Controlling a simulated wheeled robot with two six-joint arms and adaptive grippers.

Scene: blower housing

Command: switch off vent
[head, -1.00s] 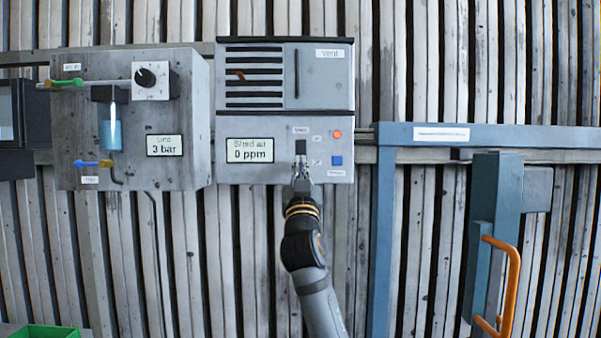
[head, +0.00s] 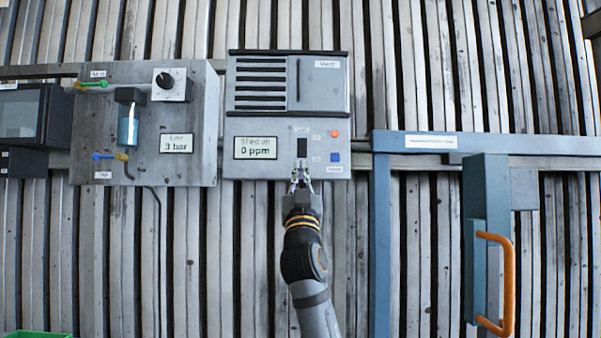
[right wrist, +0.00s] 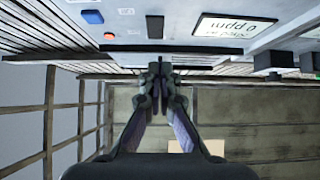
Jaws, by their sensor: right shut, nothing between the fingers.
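The grey vent box (head: 288,115) hangs on the ribbed wall, with a slatted grille (head: 260,84) and a labelled panel on top. Its lower face carries a display reading 0 ppm (head: 255,147), a black switch (head: 302,147), an orange-red round button or lamp (head: 334,133) and a blue square button (head: 334,157). The black switch also shows in the right wrist view (right wrist: 155,27). Which way the switch is set is too small to tell. My right gripper (head: 301,179) is shut and empty, just below the switch and apart from it. My left gripper is not in view.
Left of the vent box is a grey panel (head: 200,115) with a dial (head: 165,80), a bottle, coloured levers and a 3 bar display. To the right stand a blue frame (head: 382,230) and an orange handle (head: 508,285). The wall below the box is clear.

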